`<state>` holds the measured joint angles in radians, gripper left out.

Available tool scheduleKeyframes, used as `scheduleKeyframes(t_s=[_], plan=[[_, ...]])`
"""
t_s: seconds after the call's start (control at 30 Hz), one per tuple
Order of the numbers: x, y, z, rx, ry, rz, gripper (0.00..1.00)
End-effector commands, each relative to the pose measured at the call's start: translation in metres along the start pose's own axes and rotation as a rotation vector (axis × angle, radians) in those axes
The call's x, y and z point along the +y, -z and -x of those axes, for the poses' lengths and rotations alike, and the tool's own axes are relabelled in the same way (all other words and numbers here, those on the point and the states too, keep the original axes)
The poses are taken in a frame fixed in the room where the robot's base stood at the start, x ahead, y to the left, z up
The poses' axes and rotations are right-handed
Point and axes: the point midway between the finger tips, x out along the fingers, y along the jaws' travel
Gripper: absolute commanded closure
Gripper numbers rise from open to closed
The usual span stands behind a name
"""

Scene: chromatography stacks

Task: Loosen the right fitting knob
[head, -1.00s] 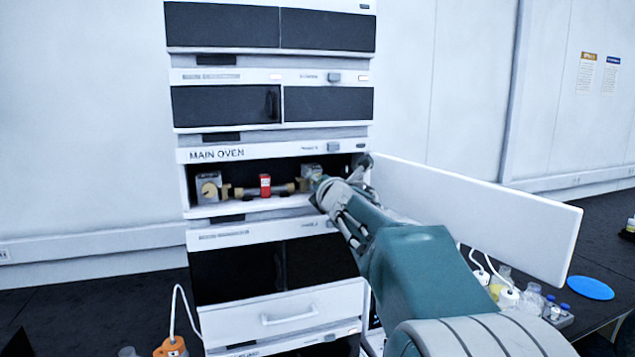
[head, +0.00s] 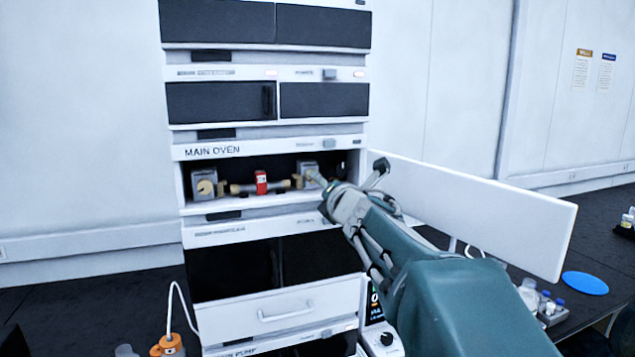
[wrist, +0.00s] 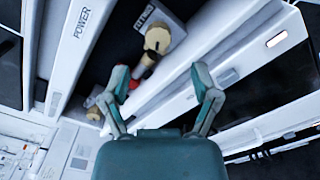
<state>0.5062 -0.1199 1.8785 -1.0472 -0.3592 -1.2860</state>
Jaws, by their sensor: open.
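The right fitting knob (head: 314,177) is tan and sits on a grey block at the right end of the column in the open main oven. In the wrist view the tan knob (wrist: 157,39) shows just beyond my fingertips, near the top centre. My gripper (head: 352,182) is open and empty in front of the oven's right side, apart from the knob. In the wrist view my gripper (wrist: 160,72) has its two fingers spread wide, with nothing between them in contact.
The column's red tag (head: 261,183) and the left fitting knob (head: 206,187) are further left in the oven. The open oven door (head: 480,215) stands out to the right, close beside my arm. A blue disc (head: 585,283) lies on the bench.

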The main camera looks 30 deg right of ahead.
Motion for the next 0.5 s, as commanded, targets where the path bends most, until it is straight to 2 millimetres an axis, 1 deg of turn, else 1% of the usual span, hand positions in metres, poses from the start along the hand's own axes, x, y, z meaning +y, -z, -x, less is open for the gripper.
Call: scheduleKeyframes(t_s=[0.03,0.2,0.33,0.5], plan=[[0.000,-0.001,0.011,-0.003,0.000,0.000,0.21],[0.000,0.000,0.035,-0.002,0.000,0.002,0.21],[0.000,0.001,0.045,-0.001,0.001,0.000,0.21],[-0.001,0.001,0.048,0.001,0.001,0.000,0.21]])
